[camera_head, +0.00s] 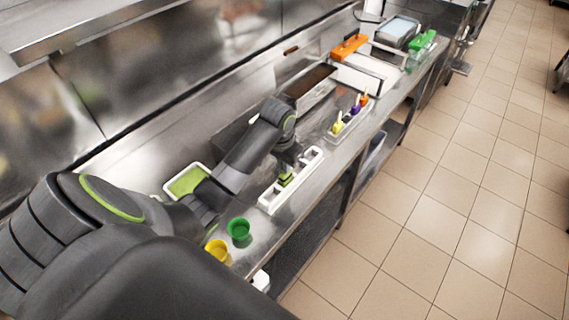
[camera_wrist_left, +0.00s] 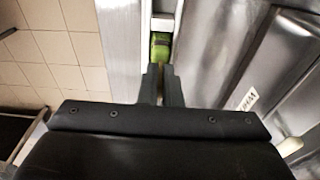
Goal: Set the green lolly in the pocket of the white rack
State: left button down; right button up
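The white rack (camera_head: 268,205) is a long narrow holder on the steel counter, under my left gripper. It also shows in the left wrist view (camera_wrist_left: 164,24). The green lolly (camera_head: 286,179) is at the middle of the rack, and shows bright green (camera_wrist_left: 160,48) just beyond the fingertips in the wrist view, between the rack's white sides. My left gripper (camera_wrist_left: 161,72) points down at the rack, its fingers nearly together with a thin tan strip between them, seemingly the lolly's stick. How deep the lolly sits is hidden. My right gripper is not in view.
A second white rack (camera_head: 333,138) farther along holds yellow, purple and orange lollies. A green-bottomed tray (camera_head: 187,181) lies by the wall. A green cup (camera_head: 239,231) and a yellow cup (camera_head: 217,250) stand nearer me. The counter's front edge drops to the tiled floor.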

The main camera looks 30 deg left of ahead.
pick_arm(q)
jog(key=shift+f, duration=0.5)
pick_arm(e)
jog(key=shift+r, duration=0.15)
pick_arm(q)
jog(key=shift+f+p, duration=0.25)
jog(key=shift+p, duration=0.2)
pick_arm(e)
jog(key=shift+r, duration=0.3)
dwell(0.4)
pick_arm(q)
jog(key=c, duration=1.5)
grip_release()
jog(key=shift+c, duration=0.2)
